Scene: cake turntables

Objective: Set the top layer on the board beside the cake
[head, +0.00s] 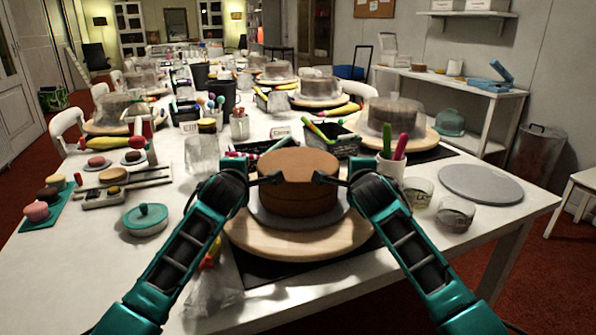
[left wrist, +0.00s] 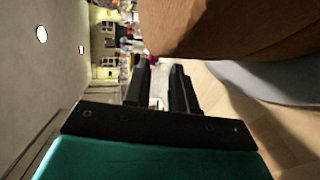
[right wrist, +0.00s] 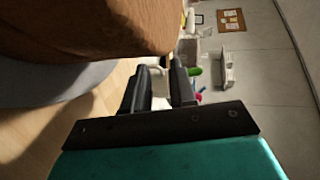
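The brown round cake stands on a grey disc (head: 262,217) on a wooden turntable (head: 250,240) in front of me. Its top layer (head: 299,163) sits on the lower layer (head: 298,203), with a faint seam between. My left gripper (head: 270,179) is at the left side of the top layer and my right gripper (head: 323,178) at its right side. Both wrist views show two parted fingers with a gap of background, close against the cake side; firm contact cannot be told. The round grey board (head: 481,183) lies empty on the table to the right.
A dark tray (head: 335,138) is behind the cake. A teal lidded pot (head: 146,219) and a clear bag (head: 213,292) are at the left. More turntables stand farther back.

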